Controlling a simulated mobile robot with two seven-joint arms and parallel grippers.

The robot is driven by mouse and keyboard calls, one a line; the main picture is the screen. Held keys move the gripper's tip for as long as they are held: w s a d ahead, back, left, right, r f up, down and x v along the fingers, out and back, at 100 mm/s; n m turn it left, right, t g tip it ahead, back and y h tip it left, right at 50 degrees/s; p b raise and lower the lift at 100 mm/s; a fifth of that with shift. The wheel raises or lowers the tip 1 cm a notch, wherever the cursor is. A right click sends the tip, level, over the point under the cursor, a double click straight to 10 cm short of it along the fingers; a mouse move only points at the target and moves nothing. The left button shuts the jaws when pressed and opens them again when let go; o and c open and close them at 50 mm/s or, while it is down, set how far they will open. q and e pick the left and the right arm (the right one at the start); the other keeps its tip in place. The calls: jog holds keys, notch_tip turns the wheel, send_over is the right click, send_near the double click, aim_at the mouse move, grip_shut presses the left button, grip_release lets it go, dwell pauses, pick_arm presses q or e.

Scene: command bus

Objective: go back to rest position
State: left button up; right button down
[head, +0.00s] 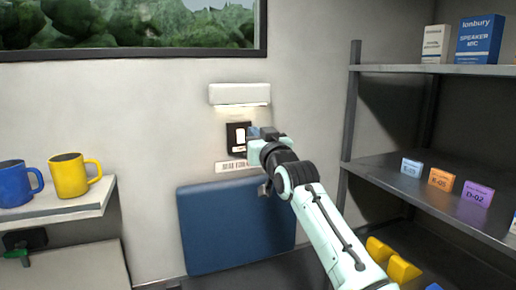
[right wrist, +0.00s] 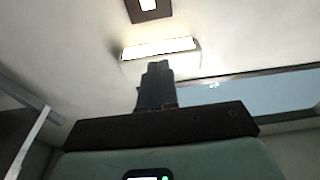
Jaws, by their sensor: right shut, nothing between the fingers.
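My right gripper (head: 257,132) is at the wall, close by a black switch plate (head: 232,144) with a pale rocker. I cannot tell whether it touches the plate. In the right wrist view the fingers (right wrist: 157,66) are together with nothing between them. A dark square with a bright centre, apparently the switch plate (right wrist: 133,11), shows beyond them at the top edge. My right arm reaches in from the lower right. My left gripper does not show.
A lit white wall lamp (head: 240,94) is above the switch, and a blue panel (head: 225,230) is below. A shelf rack (head: 440,178) with small labelled blocks stands at right, near my arm. Blue (head: 14,184) and yellow (head: 68,176) mugs stand on a ledge (head: 75,208) at left.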

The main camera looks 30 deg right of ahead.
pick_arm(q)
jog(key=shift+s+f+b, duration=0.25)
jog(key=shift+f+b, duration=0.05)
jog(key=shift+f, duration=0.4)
pick_arm(e)
jog(key=shift+s, duration=0.65)
